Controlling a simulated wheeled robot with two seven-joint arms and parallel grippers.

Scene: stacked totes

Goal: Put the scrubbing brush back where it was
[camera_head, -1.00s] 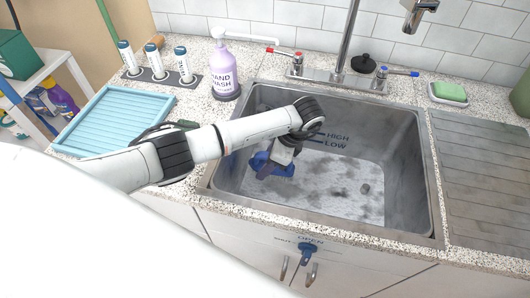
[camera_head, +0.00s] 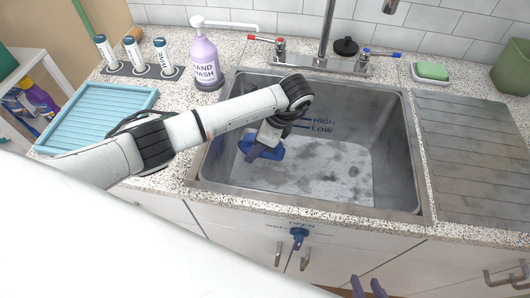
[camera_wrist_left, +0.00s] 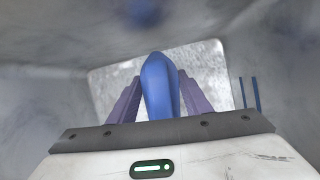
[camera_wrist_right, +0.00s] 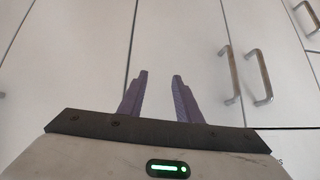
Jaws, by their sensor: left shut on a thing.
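The scrubbing brush (camera_head: 259,151) is blue and is inside the metal sink (camera_head: 385,110), near its left wall. My left gripper (camera_head: 268,143) reaches down into the sink and is shut on the brush. In the left wrist view the blue handle (camera_wrist_left: 158,88) stands between the two purple fingers of my left gripper (camera_wrist_left: 160,97). I cannot tell whether the brush touches the sink floor. My right gripper (camera_head: 369,288) shows at the bottom edge of the head view, in front of the cabinets. In the right wrist view my right gripper (camera_wrist_right: 159,76) is open and empty.
A hand wash bottle (camera_head: 205,65) stands behind the sink's left corner. A blue ribbed tray (camera_head: 95,117) and a rack (camera_head: 140,70) with upright containers are at left. The tap (camera_head: 328,30) is behind, a green soap (camera_head: 432,70) and grooved drainer (camera_head: 470,150) at right.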

